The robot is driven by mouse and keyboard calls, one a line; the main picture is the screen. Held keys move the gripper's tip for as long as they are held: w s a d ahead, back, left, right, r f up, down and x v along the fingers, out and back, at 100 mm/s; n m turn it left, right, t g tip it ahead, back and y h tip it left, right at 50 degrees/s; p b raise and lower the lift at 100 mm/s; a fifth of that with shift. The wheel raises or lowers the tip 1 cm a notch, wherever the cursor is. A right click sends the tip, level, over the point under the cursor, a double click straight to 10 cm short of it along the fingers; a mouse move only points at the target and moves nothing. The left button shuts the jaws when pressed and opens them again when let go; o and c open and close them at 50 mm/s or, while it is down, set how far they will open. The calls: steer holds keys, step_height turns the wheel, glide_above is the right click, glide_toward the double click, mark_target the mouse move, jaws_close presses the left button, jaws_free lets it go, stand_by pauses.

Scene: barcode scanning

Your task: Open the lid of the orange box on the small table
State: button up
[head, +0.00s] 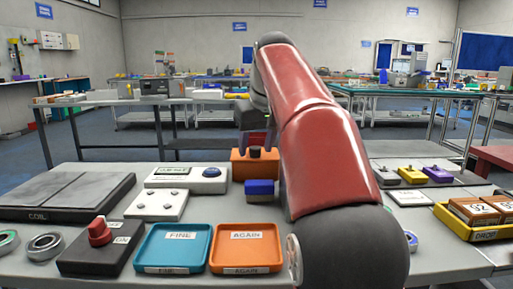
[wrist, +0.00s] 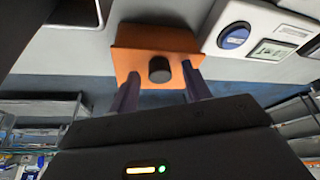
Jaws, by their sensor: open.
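The orange box (head: 254,170) stands toward the back of the grey table (head: 330,262), left of my red arm in the head view. A black knob (head: 255,152) sits on top, and the lid appears closed. In the wrist view the orange box (wrist: 150,38) is upper middle, with its round dark knob (wrist: 159,69) facing the camera. My gripper (wrist: 160,74) is open, its two purple fingers on either side of the knob. I cannot tell whether they touch it. In the head view my gripper (head: 256,147) is just above the box.
A blue block (head: 260,190) stands directly in front of the box. A white device with a blue button (head: 211,173) is close on its left. A yellow bin (head: 480,229) is at right.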

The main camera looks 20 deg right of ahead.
jaws_close()
steer(key=shift+w+r+p, duration=0.15)
steer(key=shift+r+p, duration=0.2)
steer(key=shift+p, duration=0.3)
steer(key=shift+w+d+r+g+y+p, duration=0.1)
steer(key=shift+w+r+g+y+p, duration=0.15)
steer(key=shift+g+p, duration=0.5)
steer(key=shift+f, duration=0.15)
jaws_free()
steer(key=shift+s, duration=0.1)
